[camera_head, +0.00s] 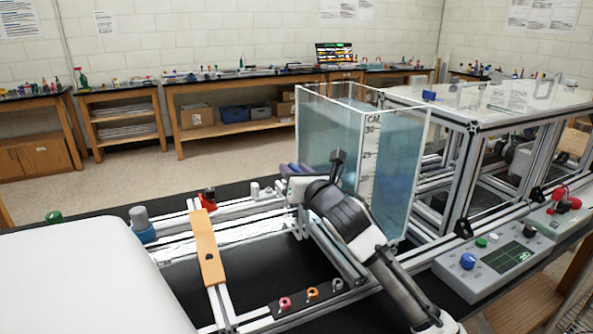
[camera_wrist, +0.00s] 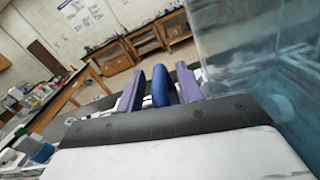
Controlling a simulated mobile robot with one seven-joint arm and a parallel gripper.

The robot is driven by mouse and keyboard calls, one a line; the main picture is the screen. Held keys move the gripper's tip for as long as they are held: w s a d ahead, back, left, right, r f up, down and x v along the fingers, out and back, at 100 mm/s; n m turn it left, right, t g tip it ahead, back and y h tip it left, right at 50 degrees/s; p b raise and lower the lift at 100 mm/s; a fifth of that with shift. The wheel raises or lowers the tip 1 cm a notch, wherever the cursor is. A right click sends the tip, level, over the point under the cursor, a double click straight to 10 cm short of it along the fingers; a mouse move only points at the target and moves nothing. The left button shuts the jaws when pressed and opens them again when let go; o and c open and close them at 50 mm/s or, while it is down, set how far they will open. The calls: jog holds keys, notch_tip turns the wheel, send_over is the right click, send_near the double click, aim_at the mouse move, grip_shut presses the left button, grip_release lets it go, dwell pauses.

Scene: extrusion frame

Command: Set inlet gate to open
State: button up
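My gripper (camera_wrist: 160,84) shows in the wrist view with two purple fingers standing apart. A rounded blue piece (camera_wrist: 160,88), which may be the inlet gate's handle, is between them. A narrow gap shows at the left finger; the piece is close to the right finger, and I cannot tell whether they touch. In the head view my gripper (camera_head: 289,169) is at the left side of the water tank (camera_head: 335,118). My arm hides much of that spot, and I cannot make out the gate's setting.
The clear tank, with a centimetre scale, stands just right of my gripper. An aluminium frame with an orange bar (camera_head: 207,250) lies at the left. A control box (camera_head: 497,258) with knobs is at the right. Dark tabletop shows between the rails.

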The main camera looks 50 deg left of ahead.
aim_at(297, 167)
grip_shut()
jog(key=shift+r, duration=0.1)
notch_tip(297, 167, up, 5)
jog(key=shift+f+p, duration=0.15)
jog(key=shift+p, duration=0.8)
grip_release()
jog(key=b+v, duration=0.4)
jog(key=v, duration=0.9)
jog(key=shift+d+b, duration=0.3)
jog(key=shift+d, duration=0.1)
